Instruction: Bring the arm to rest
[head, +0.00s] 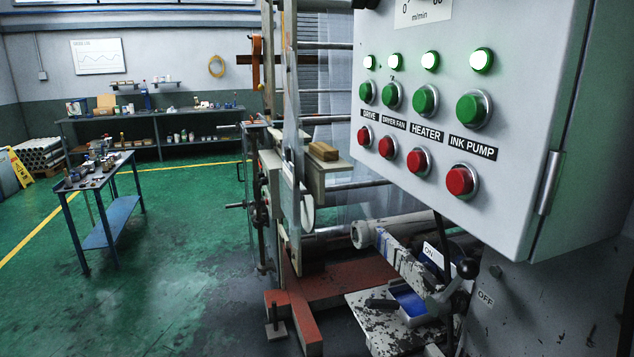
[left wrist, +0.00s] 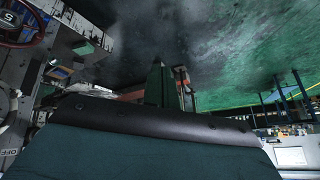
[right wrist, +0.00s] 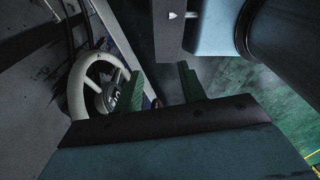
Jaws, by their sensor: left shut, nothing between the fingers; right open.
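Neither gripper shows in the head view. In the left wrist view my left gripper (left wrist: 160,86) is shut and empty, its green fingers together above the dark floor. In the right wrist view my right gripper (right wrist: 160,88) is open, its two green fingers apart with nothing between them. A pale handwheel (right wrist: 92,82) lies just left of the right gripper's left finger and partly behind it; I cannot tell whether they touch.
A grey control box (head: 520,110) with lit lamps, green buttons and red buttons fills the head view's upper right. Below it is a lever with a black knob (head: 467,268) between ON and OFF labels. A blue table (head: 110,237) stands left. Green floor (head: 190,250) between is clear.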

